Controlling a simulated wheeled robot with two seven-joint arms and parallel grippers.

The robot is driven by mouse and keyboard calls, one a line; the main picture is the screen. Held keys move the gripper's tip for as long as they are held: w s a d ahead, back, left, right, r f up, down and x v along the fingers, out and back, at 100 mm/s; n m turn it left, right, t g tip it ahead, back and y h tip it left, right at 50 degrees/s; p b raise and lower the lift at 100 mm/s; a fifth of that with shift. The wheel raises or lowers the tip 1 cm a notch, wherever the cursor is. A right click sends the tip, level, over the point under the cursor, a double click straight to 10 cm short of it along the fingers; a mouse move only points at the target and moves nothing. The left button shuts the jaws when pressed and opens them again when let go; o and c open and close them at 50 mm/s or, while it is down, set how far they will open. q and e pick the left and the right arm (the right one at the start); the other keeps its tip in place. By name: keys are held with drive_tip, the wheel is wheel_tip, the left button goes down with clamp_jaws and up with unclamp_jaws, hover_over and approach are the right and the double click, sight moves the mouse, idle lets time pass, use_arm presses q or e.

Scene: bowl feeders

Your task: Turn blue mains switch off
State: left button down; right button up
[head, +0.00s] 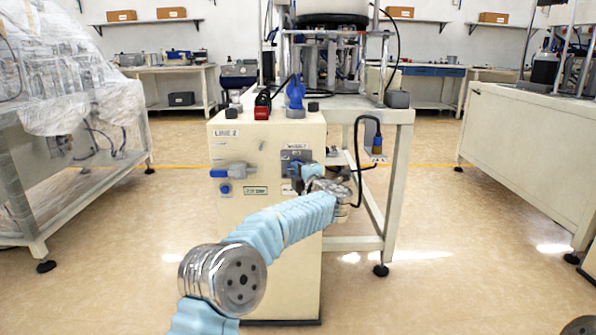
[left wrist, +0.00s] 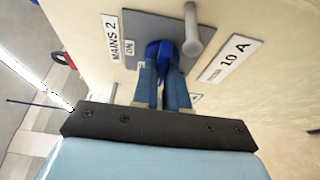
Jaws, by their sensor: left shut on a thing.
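The blue mains switch (left wrist: 155,50) sits on a grey plate (left wrist: 140,28) labelled "MAINS 2" in the left wrist view, with an "ON" mark beside it. My left gripper (left wrist: 163,75) is shut on the switch, a finger on each side of it. In the head view my left gripper (head: 308,173) reaches the grey plate (head: 296,158) on the front of the cream cabinet (head: 265,240). The gripper and arm hide most of the switch there. My right gripper is not in view.
A grey pin (left wrist: 195,38) sticks out beside the switch. The floor around is clear.

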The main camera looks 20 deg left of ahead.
use_arm(q)
drive_tip(key=shift+f, duration=0.1)
drive_tip(key=c, duration=1.2)
unclamp_jaws()
drive_tip(key=shift+o, duration=0.2)
drive_tip(key=v, duration=1.4)
drive_tip(key=shift+w, duration=0.15)
